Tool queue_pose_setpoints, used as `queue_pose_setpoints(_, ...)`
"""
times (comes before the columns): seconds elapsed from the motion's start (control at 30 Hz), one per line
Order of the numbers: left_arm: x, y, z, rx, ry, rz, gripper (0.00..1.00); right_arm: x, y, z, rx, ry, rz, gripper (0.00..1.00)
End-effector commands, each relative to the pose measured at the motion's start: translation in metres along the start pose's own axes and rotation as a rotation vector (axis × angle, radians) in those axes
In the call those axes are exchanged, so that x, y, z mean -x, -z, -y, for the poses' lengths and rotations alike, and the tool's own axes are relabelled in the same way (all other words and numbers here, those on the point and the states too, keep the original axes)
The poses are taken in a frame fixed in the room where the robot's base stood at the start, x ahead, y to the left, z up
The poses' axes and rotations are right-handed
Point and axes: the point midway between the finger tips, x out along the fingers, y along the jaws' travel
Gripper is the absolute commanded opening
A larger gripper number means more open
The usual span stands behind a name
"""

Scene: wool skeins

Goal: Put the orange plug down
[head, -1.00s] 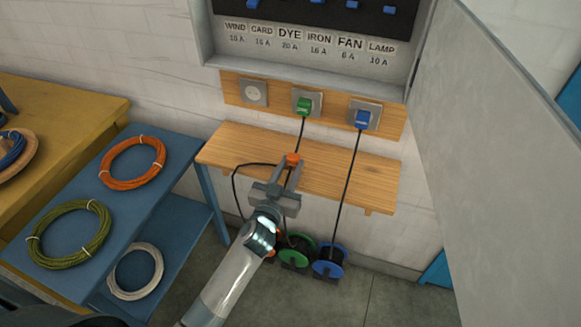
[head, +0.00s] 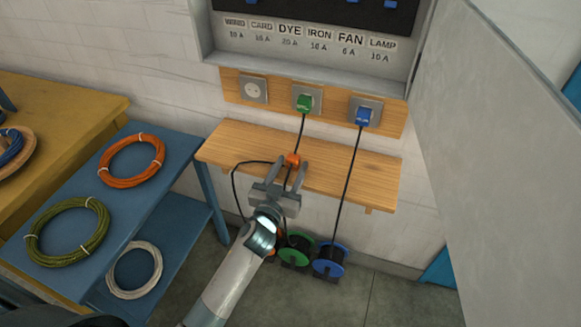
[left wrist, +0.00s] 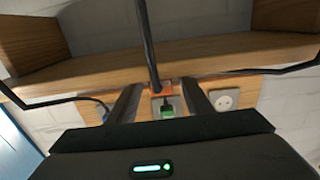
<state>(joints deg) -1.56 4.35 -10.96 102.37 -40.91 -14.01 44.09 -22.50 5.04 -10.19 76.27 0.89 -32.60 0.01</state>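The orange plug (head: 291,160) lies on the wooden shelf (head: 350,175), with its black cord hanging over the front edge. My left gripper (head: 288,167) is at the front of the shelf with its fingers apart, one on each side of the plug. In the left wrist view the orange plug (left wrist: 160,87) shows between the spread fingers (left wrist: 160,97), with gaps on both sides. My right gripper is not in view.
A green plug (head: 304,103) and a blue plug (head: 363,116) sit in wall sockets above the shelf; the left socket (head: 253,90) is empty. Cord reels (head: 328,262) stand on the floor below. A grey door panel (head: 490,150) stands at right.

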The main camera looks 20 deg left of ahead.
Motion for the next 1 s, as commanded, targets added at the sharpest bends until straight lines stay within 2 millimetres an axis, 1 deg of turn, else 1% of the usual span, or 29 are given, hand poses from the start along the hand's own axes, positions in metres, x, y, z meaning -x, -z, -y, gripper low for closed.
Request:
queue_pose_setpoints(0.3,0.0,0.002,0.0,-0.001,0.0,0.0,0.46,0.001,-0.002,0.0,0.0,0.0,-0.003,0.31)
queue_pose_setpoints(0.43,0.0,0.007,0.0,-0.001,0.0,0.0,0.46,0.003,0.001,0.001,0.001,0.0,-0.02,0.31)
queue_pose_setpoints(0.57,0.0,0.016,0.0,-0.001,-0.001,0.0,0.46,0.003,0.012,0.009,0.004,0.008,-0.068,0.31)
queue_pose_setpoints(0.6,0.008,0.01,0.0,0.001,-0.001,0.002,0.46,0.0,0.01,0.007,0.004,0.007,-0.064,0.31)
queue_pose_setpoints(0.63,0.013,0.01,-0.001,0.001,-0.001,0.002,0.46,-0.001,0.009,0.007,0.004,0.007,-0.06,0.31)
queue_pose_setpoints(1.0,0.081,0.01,0.0,0.001,0.0,0.002,0.46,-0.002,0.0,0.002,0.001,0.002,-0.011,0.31)
